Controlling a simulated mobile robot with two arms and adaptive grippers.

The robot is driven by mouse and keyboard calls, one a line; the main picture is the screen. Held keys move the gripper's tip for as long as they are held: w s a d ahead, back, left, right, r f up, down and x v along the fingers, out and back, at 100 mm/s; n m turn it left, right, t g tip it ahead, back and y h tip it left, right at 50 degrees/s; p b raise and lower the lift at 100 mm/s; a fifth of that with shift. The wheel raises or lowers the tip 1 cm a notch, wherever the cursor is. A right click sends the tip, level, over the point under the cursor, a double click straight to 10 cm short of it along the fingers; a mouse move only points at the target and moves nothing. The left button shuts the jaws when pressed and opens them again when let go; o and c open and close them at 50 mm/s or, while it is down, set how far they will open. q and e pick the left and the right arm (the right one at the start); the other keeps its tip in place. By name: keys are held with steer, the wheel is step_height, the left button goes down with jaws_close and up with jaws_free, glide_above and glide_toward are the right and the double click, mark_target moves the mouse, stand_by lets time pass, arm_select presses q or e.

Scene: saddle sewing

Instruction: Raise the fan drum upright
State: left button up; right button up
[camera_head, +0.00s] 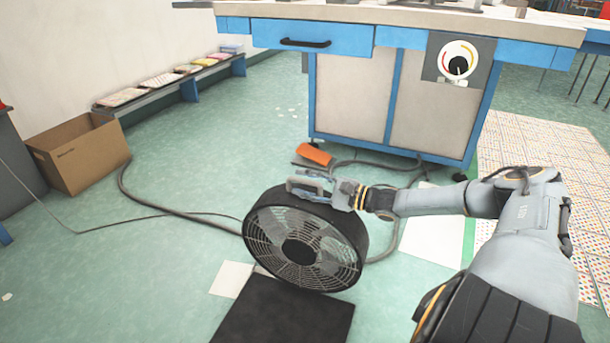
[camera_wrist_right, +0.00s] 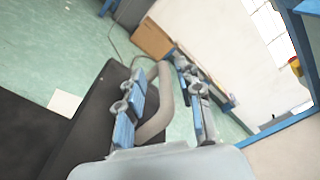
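The fan drum (camera_head: 305,245) is a round black drum with a wire grille, standing on its rim on the green floor. Its grille faces my head camera. I cannot tell whether it leans slightly. A pale curved handle (camera_wrist_right: 168,105) is on top of the drum. My right gripper (camera_head: 318,188) is at the top of the drum, around this handle. In the right wrist view the handle passes between the two fingers of the right gripper (camera_wrist_right: 168,98), with a gap visible beside it, so the fingers look open. My left gripper is not in view.
A dark mat (camera_head: 284,318) lies in front of the drum. A blue-framed workbench (camera_head: 355,100) stands behind, with an orange item (camera_head: 315,154) and hoses (camera_head: 150,205) on the floor. A cardboard box (camera_head: 80,155) is at left. The floor left of the drum is mostly clear.

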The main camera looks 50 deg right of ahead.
steer(key=v, duration=1.2)
steer(key=shift+r, duration=0.1)
stand_by(0.4)
